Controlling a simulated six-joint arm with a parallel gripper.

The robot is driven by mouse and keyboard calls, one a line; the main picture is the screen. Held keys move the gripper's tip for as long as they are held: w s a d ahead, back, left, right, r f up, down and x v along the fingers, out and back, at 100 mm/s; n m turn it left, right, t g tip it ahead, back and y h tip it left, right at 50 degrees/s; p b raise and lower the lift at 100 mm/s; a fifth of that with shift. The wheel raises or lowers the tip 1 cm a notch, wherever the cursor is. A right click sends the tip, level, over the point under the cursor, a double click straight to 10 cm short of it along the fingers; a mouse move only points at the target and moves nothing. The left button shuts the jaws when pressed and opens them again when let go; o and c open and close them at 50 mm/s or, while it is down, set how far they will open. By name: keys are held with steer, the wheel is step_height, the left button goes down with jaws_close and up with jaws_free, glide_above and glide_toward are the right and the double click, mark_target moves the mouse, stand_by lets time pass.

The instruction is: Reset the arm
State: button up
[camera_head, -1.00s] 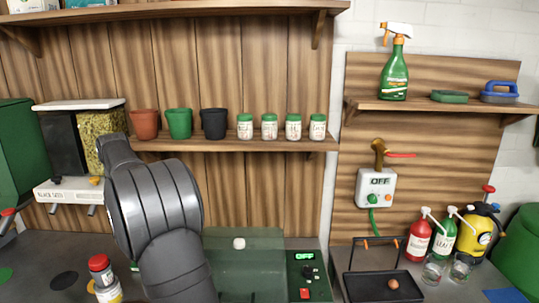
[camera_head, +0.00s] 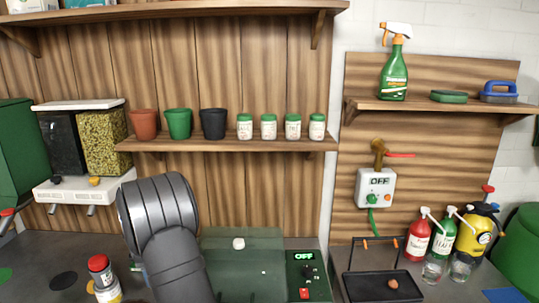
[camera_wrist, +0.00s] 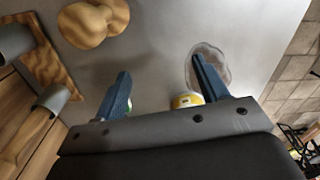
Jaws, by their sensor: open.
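In the wrist view my gripper (camera_wrist: 162,82) is open, with its two blue fingers spread apart and nothing held between them. It hangs above a grey surface (camera_wrist: 150,55). In the head view my dark grey arm rises at the lower left of centre, in front of the wooden back wall; the gripper itself cannot be seen there.
The wrist view shows a tan double-lobed object (camera_wrist: 92,24), a clear round item (camera_wrist: 207,62) and a yellow-sided container (camera_wrist: 187,100). In the head view a green machine (camera_head: 240,270), a red-capped jar (camera_head: 103,280), a seed dispenser (camera_head: 103,140) and a shelf (camera_head: 265,146) surround the arm.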

step_height(320, 180, down, 5)
steer(key=shift+f, duration=0.2)
steer(key=shift+w+r, duration=0.1)
steer(key=shift+r, duration=1.5)
